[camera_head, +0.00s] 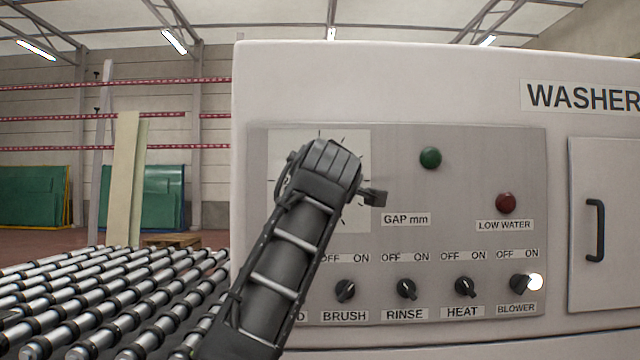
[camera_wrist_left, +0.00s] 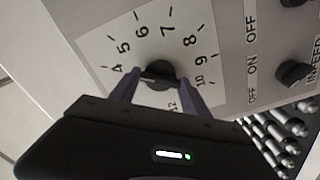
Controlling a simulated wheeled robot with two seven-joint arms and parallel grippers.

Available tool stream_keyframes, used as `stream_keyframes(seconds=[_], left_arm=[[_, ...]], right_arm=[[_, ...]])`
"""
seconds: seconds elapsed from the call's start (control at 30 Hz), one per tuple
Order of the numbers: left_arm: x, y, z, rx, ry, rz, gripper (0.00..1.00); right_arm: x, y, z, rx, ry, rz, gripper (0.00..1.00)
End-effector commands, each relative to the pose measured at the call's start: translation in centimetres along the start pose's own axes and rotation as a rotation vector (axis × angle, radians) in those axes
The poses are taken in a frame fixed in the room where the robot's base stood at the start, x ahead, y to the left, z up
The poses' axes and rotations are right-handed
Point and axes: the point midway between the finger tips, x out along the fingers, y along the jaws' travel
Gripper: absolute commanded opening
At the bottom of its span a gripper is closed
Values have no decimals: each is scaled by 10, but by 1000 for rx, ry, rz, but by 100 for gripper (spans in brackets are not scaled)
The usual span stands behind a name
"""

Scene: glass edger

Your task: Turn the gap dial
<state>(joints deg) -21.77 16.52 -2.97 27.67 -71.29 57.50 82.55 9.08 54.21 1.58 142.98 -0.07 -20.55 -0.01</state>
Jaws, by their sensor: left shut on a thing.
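My left arm and gripper (camera_head: 325,165) cover the dial's knob in the head view. In the left wrist view the dark round knob (camera_wrist_left: 159,74) sits at the middle of the numbered scale (camera_wrist_left: 112,48), with numbers from 4 to 10 and 12 legible. My left gripper (camera_wrist_left: 160,86) has a finger on either side of the knob and is shut on it. The right gripper is out of view.
A green lamp (camera_head: 430,158) and a red lamp (camera_head: 506,203) sit right of the dial. Below is a row of switches, with BLOWER (camera_head: 521,283) beside a lit white lamp. A cabinet door handle (camera_head: 595,230) is at right. A roller conveyor (camera_head: 110,300) lies at left.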

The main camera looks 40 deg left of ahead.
Motion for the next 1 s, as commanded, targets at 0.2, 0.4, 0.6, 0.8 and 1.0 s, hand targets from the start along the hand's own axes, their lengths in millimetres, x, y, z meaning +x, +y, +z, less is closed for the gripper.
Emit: stream_keyframes(seconds=[0.2, 0.4, 0.6, 0.8, 1.0], left_arm=[[0, -2, 4, -60, -6, -6, 14], [0, -2, 4, -71, -6, -6, 14], [0, -2, 4, -70, -6, -6, 14], [0, -1, 3, -70, -5, -5, 67], [0, 0, 1, -71, -2, -2, 76]], right_arm=[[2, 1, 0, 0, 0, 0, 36], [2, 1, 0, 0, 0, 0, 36], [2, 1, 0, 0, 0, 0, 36], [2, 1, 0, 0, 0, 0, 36], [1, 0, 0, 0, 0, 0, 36]])
